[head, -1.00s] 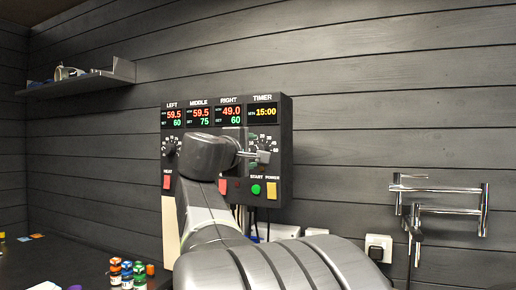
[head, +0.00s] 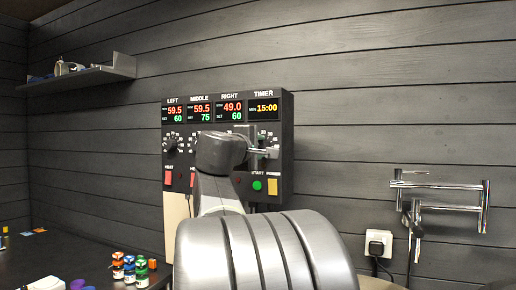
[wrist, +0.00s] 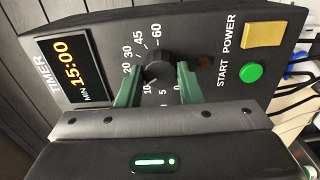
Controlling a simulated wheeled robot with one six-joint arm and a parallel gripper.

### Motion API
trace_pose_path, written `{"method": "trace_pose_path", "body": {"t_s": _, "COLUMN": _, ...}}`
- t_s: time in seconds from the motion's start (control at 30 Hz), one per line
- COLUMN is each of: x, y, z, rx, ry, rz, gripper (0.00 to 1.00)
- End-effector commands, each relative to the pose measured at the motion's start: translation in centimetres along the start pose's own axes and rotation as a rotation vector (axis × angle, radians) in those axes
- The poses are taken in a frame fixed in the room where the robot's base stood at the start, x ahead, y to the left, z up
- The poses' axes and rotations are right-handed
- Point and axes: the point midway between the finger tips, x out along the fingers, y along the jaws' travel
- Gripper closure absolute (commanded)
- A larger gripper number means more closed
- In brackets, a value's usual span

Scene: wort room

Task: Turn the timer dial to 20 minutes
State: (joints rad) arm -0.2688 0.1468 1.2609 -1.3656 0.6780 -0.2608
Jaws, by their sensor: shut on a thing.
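The black timer dial (wrist: 157,68) sits in the wrist view inside a ring of white numbers, with 10, 20, 30, 45 and 60 readable. My gripper (wrist: 159,80) has one green finger on each side of the dial and is shut on it. The timer display (wrist: 68,72) reads 15:00; it also shows in the head view (head: 265,108). In the head view my gripper (head: 262,152) reaches the panel below the display and mostly hides the dial. The dial's pointer mark is not clear.
The green START button (wrist: 251,71) and yellow POWER switch (wrist: 263,35) are close by the dial. Other displays and knobs fill the dark control panel (head: 287,150). A folding tap (head: 440,206) is on the right wall. Several coloured-capped bottles (head: 129,268) stand lower left.

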Motion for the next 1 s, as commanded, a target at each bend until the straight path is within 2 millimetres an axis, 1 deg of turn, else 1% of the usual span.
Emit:
{"method": "trace_pose_path", "body": {"t_s": 0.27, "x": 0.00, "y": -0.34, "z": -0.03, "rx": 0.068, "ry": 0.000, "rz": 0.000, "gripper": 0.90}}
{"method": "trace_pose_path", "body": {"t_s": 0.7, "x": -0.02, "y": -0.40, "z": -0.04, "rx": 0.357, "ry": 0.000, "rz": 0.000, "gripper": 0.90}}
{"method": "trace_pose_path", "body": {"t_s": 1.0, "x": 0.02, "y": -0.26, "z": -0.04, "rx": 0.491, "ry": -0.001, "rz": -0.002, "gripper": 0.90}}
